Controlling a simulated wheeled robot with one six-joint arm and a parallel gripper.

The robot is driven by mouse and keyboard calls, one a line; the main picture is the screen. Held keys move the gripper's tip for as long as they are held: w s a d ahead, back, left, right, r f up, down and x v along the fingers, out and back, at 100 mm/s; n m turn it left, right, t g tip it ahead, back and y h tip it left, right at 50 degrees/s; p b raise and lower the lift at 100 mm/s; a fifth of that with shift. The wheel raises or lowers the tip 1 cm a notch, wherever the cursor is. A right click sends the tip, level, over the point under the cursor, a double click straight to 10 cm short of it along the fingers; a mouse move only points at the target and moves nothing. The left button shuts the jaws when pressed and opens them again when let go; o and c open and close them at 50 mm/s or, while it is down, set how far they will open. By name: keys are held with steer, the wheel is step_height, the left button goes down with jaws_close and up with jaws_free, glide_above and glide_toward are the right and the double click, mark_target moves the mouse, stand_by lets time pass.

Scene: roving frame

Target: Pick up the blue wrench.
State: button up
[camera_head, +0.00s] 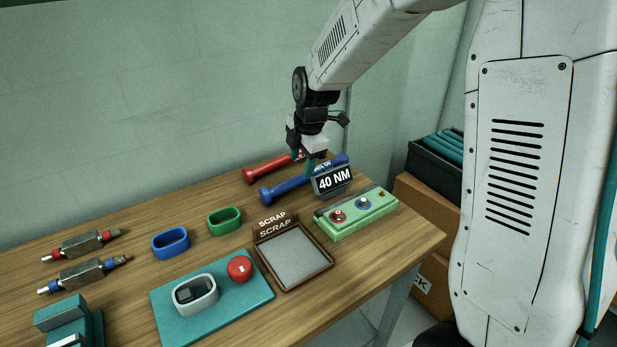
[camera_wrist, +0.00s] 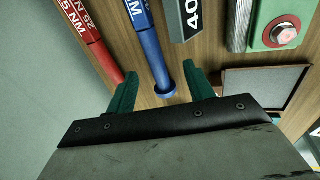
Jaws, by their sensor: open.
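The blue wrench (camera_head: 287,187) lies on the wooden table, beside a red wrench (camera_head: 266,168). It is a thick bar with a knobbed end and white lettering. My gripper (camera_head: 311,163) is open above its middle in the head view, hiding part of it. In the wrist view my gripper's teal fingers (camera_wrist: 160,76) appear on either side of the blue wrench (camera_wrist: 150,42), near its knobbed end. The red wrench (camera_wrist: 88,38) runs along the left there. I cannot tell how far the fingers are above the blue wrench.
A "40 NM" sign (camera_head: 332,180) stands close to the right of the blue wrench. A green button box (camera_head: 356,214) and a SCRAP tray (camera_head: 328,262) are in front. Blue (camera_head: 170,243) and green (camera_head: 223,221) rings lie to the left.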

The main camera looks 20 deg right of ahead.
mark_target(296, 178)
steer(key=shift+n, duration=0.3)
steer(key=x, duration=0.4)
steer(key=w+x, duration=0.1)
steer(key=x, duration=0.3)
steer(key=shift+w+f, duration=0.15)
steer(key=shift+w, duration=0.05)
jaws_close()
